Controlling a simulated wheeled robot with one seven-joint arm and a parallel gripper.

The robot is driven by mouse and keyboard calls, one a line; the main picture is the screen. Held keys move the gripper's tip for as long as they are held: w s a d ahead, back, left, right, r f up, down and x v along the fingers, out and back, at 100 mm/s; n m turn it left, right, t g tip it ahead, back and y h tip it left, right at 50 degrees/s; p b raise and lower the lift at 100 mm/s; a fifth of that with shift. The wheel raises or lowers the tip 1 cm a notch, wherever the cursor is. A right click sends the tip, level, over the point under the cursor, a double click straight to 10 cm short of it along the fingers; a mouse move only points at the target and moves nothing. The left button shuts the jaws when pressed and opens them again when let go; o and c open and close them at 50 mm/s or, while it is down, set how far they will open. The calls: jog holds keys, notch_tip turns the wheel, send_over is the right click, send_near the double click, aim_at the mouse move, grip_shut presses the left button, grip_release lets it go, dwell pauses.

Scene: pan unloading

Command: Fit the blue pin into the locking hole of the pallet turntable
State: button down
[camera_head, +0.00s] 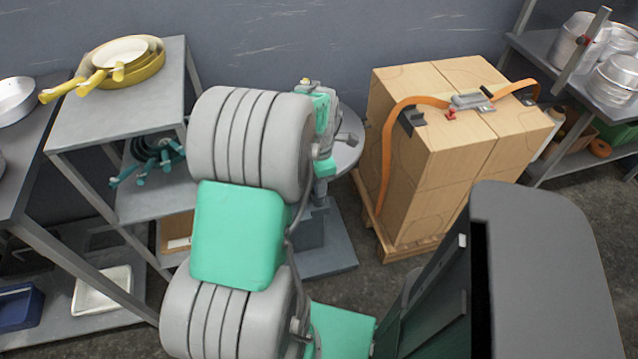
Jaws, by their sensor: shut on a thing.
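My grey and green arm fills the middle of the view. Its far end bends away from the camera, over a round grey top (346,158) on a pedestal, and the arm hides much of that top. I cannot make out my gripper's jaws, which are hidden behind the arm. No blue pin shows. No locking hole can be made out. I cannot tell whether the round grey top is the pallet turntable. A wooden pallet (398,252) stands on the floor to the right, under a stack of cartons (430,185).
An orange strap (388,150) with a buckle binds the cartons. A grey shelf rack (70,125) with yellow pans (120,58) stands at the left. Another rack (540,55) with metal pots is at the far right. A dark wall closes off the back.

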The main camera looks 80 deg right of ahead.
jog(key=shift+f, duration=0.45)
jog(key=c, duration=1.2)
grip_release()
jog(key=shift+c, duration=0.2)
jog(key=shift+r, duration=0.1)
jog(key=shift+d+r, duration=0.1)
notch_tip(320, 180, up, 8)
jog(key=shift+f, duration=0.2)
jog(key=shift+a, duration=0.2)
